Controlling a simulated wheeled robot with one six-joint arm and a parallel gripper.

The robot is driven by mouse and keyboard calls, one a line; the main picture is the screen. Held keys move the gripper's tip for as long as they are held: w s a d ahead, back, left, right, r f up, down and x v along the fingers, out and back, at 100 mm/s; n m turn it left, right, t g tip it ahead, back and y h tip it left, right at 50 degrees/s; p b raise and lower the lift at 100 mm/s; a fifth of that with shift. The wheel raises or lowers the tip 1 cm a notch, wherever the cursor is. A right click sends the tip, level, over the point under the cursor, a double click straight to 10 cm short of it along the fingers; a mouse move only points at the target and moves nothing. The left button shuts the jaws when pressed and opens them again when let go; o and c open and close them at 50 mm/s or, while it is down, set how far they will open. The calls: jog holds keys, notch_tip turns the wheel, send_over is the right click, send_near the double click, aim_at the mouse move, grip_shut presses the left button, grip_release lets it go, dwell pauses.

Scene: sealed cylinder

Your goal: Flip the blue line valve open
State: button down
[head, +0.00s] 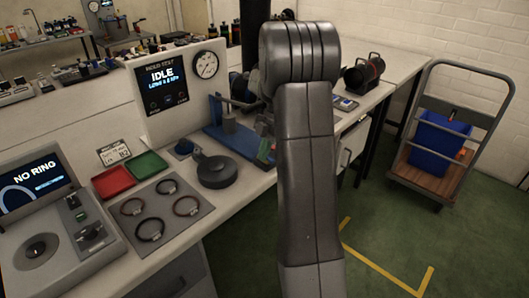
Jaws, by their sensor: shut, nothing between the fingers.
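A blue fixture (232,138) with a long flat base and an upright end stands on the bench, left of my raised arm. A grey block and a thin bar sit on it. I cannot make out a blue line valve or its handle, so its position cannot be told. My arm stands across the middle of the head view and hides part of the bench behind it. My gripper cannot be made out; it seems to be behind my arm. Small dark and green parts show at the arm's left edge, too unclear to name.
A test panel (168,82) reading IDLE with a gauge (205,64) stands behind. A dark round puck (216,171), red tray (113,181), green tray (148,164) and grey plate of rings (187,222) lie left. A trolley (478,118) stands right on open floor.

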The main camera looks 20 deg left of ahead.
jog(key=shift+s+a, duration=0.3)
jog(key=shift+s, duration=0.05)
jog(key=s+a, duration=0.1)
jog(key=s, duration=0.1)
jog(key=shift+s+a, duration=0.3)
jog(key=shift+a, duration=0.05)
jog(key=v, duration=1)
jog(key=shift+p, duration=0.3)
jog(key=shift+f, duration=0.1)
